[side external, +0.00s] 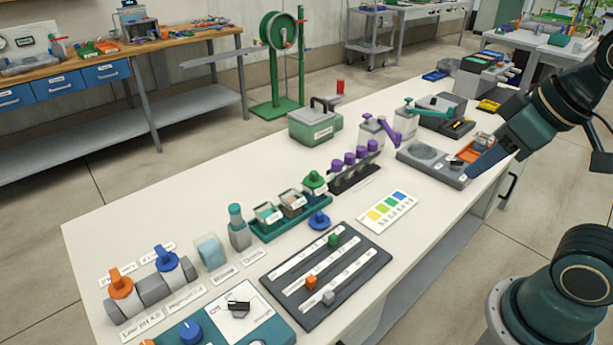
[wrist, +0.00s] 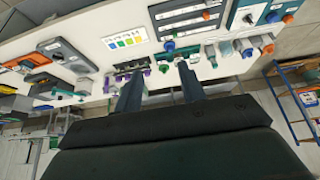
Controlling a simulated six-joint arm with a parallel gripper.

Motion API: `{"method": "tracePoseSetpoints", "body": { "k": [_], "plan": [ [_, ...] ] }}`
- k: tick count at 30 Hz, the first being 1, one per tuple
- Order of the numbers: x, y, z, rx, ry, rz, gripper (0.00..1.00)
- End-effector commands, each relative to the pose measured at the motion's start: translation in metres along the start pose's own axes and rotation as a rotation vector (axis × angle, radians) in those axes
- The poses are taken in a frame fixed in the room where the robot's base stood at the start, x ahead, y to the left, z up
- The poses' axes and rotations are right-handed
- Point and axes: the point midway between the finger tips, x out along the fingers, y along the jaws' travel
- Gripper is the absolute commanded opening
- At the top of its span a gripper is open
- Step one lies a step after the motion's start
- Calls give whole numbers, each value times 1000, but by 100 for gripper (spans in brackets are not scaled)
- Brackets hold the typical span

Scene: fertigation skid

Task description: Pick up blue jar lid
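The blue jar lid (side external: 319,219) is a round disc with a raised knob. It lies on the white bench top, just in front of the dark green tray (side external: 262,232) of jars and behind the dark board (side external: 350,259). It also shows small in the wrist view (wrist: 169,46), beyond the fingertips. My gripper (wrist: 159,72) is open, with its two dark fingers apart and nothing between them. In the side view my gripper (side external: 484,163) is over the right end of the bench, well away from the lid.
The tray holds clear jars and a green lid (side external: 314,180). A rack of purple-capped vials (side external: 354,169), a colour card (side external: 388,212) and a grey scale-like device (side external: 426,160) stand between my gripper and the lid. A blue-handled valve (side external: 166,257) is further left.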

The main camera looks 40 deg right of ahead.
Motion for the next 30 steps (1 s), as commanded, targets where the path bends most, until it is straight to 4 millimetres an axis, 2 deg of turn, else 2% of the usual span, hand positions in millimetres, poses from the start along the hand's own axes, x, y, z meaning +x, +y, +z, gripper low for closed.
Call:
{"method": "tracePoseSetpoints", "body": {
  "k": [7,13,23,30],
  "plan": [
    [0,0,0,0,0,0,40],
    [0,0,0,0,0,0,79],
    [0,0,-1,1,-1,0,79],
    [2,-1,-17,17,-30,-3,79]
  ]
}}
